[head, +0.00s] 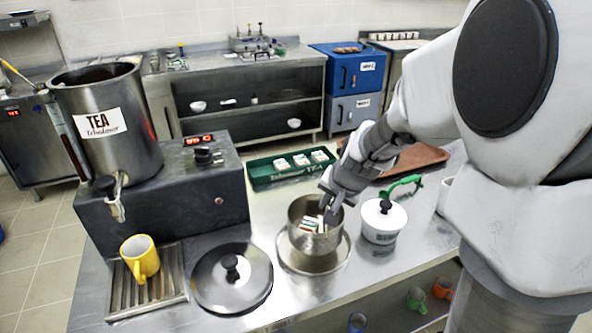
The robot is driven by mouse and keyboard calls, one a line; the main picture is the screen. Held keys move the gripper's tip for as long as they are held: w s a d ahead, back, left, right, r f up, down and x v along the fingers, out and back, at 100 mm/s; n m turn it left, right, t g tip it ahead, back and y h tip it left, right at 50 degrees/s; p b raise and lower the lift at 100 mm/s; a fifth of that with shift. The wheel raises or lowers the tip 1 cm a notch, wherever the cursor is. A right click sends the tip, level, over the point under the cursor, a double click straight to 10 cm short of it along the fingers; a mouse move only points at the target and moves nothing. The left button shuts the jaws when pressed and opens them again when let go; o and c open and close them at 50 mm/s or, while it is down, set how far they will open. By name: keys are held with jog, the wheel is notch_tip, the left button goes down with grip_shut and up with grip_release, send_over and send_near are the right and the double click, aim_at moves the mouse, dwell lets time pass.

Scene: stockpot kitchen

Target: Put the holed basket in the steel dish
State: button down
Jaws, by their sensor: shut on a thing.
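The holed basket (304,240) is a round grey metal cup with several small white and brown packets inside. It is upright. My gripper (331,211) is shut on its right rim, with the fingers reaching down from the upper right. The steel dish (312,267) is a wide, shallow, shiny round dish on the steel counter. The basket appears over the dish, covering much of its far part. I cannot tell whether the basket's bottom touches the dish or hangs above it. The holes in the basket are too small to make out.
A white lidded pot (382,222) stands close right of the dish, and a dark round lid (232,279) lies left. Behind are a green tray (290,168) with white packets and a brown tray (418,158). A tea urn (105,125) and yellow mug (141,258) stand left.

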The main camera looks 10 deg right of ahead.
aim_at(321, 225)
notch_tip(321, 225, down, 4)
jog(key=shift+f+b, duration=0.15)
jog(key=shift+b, duration=0.75)
jog(key=c, duration=0.9)
grip_release()
jog(key=shift+a, duration=0.1)
